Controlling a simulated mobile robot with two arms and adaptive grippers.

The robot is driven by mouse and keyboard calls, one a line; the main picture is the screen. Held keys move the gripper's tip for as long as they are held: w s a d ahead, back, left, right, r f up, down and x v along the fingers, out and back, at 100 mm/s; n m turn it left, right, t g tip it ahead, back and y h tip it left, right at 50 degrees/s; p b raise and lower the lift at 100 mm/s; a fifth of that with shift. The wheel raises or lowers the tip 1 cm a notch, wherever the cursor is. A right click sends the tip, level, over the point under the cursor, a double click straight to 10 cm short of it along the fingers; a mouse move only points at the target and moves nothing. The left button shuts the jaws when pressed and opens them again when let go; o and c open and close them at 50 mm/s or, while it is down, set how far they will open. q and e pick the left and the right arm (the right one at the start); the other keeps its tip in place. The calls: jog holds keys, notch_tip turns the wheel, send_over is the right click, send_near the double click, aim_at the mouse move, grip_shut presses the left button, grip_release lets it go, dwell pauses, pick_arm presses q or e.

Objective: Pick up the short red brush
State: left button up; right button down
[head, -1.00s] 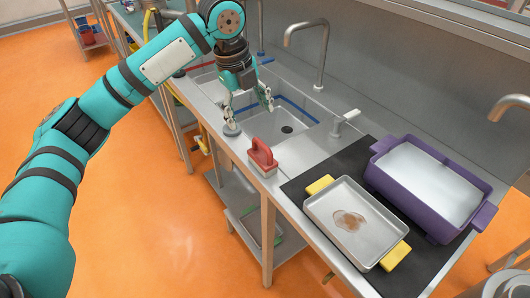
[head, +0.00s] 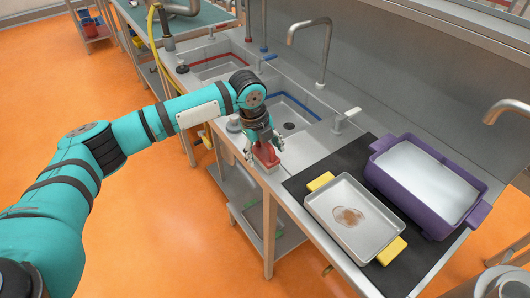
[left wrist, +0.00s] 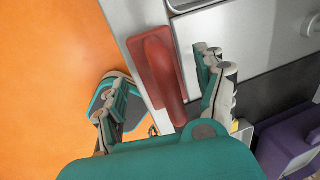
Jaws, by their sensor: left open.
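The short red brush (head: 266,154) sits on the steel counter near its front edge, left of the black mat. In the left wrist view the red brush (left wrist: 158,66) lies between the two fingers, with its near end close to the palm. My left gripper (head: 262,151) is directly over the brush and partly hides it. Its fingers are spread, one on each side of the brush, and the left wrist view (left wrist: 165,95) shows gaps beside it. My right gripper is not in view.
A grey tray (head: 329,205) with yellow handles and a brown stain lies on the black mat (head: 296,186). A purple tub (head: 407,199) with white contents stands to its right. A sink, a tall faucet (head: 324,62) and a small tap (head: 347,117) are behind the brush.

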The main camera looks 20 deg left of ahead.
pick_arm(q)
jog(key=shift+w+d+f, duration=0.1)
jog(key=shift+w+f, duration=0.05)
jog(key=shift+f, duration=0.7)
jog(key=shift+c, duration=0.4)
jog(key=c, duration=1.3)
